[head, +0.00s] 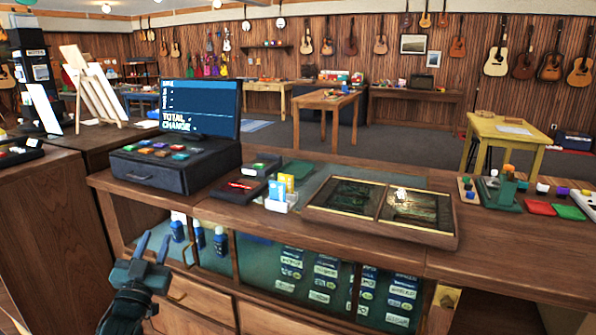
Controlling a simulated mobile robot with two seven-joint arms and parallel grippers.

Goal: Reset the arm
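My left gripper (152,247) is at the lower left in the head view, in front of the counter and below its top edge. Its two fingers point up and stand apart, with nothing between them. It touches nothing that I can see. My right gripper and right arm do not show in this view.
The wooden counter (340,265) runs across in front of me. On it are a cash register (176,165), a card holder (281,200), a framed tray (385,235) and small coloured items at the right. Bottles (219,240) stand on the shelf below.

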